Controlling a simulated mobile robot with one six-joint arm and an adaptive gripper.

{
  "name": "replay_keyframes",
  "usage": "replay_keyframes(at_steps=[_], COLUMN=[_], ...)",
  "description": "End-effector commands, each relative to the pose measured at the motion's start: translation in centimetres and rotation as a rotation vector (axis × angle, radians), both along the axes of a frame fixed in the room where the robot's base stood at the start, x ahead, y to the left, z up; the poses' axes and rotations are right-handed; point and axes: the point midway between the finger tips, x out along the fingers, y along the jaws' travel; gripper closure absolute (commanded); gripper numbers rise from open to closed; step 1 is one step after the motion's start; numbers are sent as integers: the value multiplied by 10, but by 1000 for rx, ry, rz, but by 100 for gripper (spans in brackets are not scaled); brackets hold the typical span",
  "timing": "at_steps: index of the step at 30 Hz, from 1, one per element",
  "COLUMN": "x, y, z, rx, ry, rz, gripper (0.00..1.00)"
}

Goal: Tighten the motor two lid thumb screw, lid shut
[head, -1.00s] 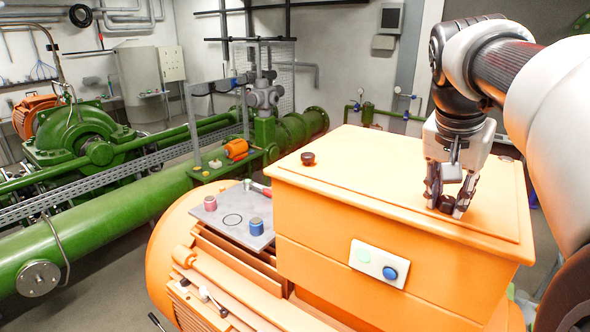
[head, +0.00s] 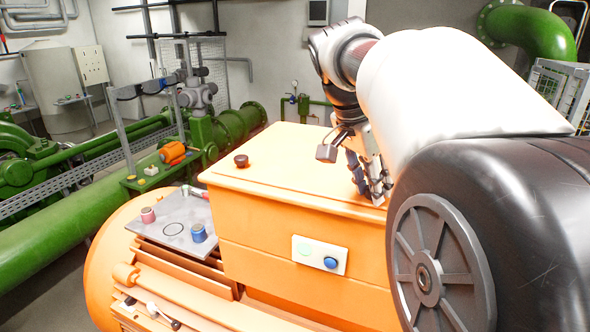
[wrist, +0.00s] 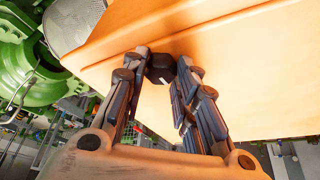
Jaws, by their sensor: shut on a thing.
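The orange motor box has its lid (head: 290,165) lying flat and shut on it. One dark thumb screw (head: 241,160) stands at the lid's far left corner, apart from my gripper. My gripper (head: 369,188) is tilted, low over the right part of the lid. In the wrist view its fingers (wrist: 162,72) are shut on a second dark thumb screw (wrist: 160,66) near the lid edge. In the head view that screw is hidden by the fingers, so I cannot tell how deep it sits.
A panel with a blue button (head: 330,263) is on the box front. Green pipework (head: 60,235) runs along the left.

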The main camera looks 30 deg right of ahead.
Motion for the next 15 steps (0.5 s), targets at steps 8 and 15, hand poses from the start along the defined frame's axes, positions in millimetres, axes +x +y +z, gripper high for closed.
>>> replay_keyframes(at_steps=[8,15], x=[0,0], y=[0,0], z=[-1,-1], rx=[2,1], ry=[1,1], rz=[-1,-1], gripper=[97,62])
